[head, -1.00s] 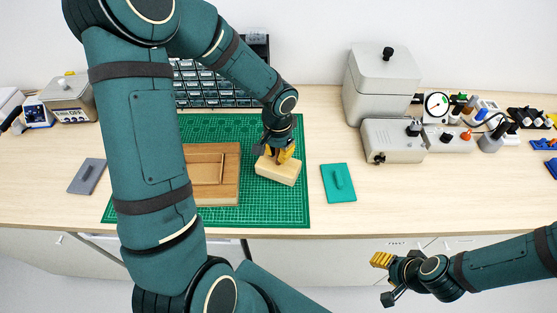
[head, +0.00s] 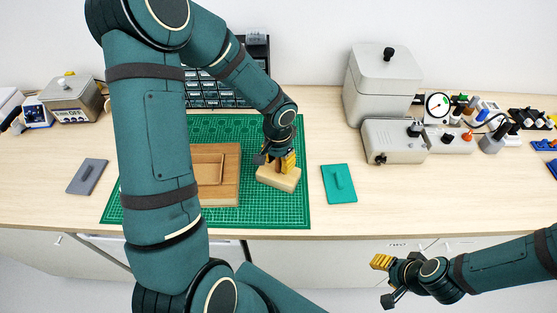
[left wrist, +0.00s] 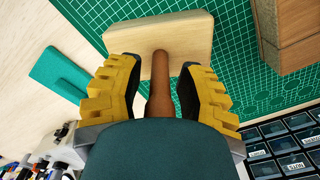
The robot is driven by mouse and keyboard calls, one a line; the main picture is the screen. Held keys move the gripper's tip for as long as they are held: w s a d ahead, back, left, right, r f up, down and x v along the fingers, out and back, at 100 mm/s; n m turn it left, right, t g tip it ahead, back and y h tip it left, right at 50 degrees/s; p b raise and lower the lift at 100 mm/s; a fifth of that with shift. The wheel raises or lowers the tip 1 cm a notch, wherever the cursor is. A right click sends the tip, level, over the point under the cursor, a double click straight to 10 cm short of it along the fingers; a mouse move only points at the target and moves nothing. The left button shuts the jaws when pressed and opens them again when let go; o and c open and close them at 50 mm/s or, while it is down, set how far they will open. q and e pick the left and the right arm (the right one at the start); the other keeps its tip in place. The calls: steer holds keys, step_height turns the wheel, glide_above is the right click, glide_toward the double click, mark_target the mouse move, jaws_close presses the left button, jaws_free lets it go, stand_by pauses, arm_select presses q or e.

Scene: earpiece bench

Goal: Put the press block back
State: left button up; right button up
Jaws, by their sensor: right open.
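The press block (head: 278,179) is a pale wooden block with a brown upright handle. It is at the right part of the green cutting mat, right of the brown wooden board (head: 230,190). My left gripper (head: 282,160) is above the block with its yellow fingers either side of the handle. In the left wrist view, the fingers (left wrist: 162,75) are open, with gaps beside the brown handle (left wrist: 160,85); the pale block (left wrist: 185,38) lies beyond them. My right gripper (head: 383,280) is open and empty, in front of the bench at lower right.
The green mat (head: 255,215) lies under the board and block. A grey machine (head: 392,142) stands back right, drawers (head: 215,95) behind the mat. My left arm hides part of the board.

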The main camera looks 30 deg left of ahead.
arm_select(q)
steer(key=shift+r, duration=0.1)
steer(key=shift+r, duration=0.2)
step_height(320, 180, up, 12)
steer(key=shift+f+p, duration=0.1)
steer(key=shift+p, duration=0.7)
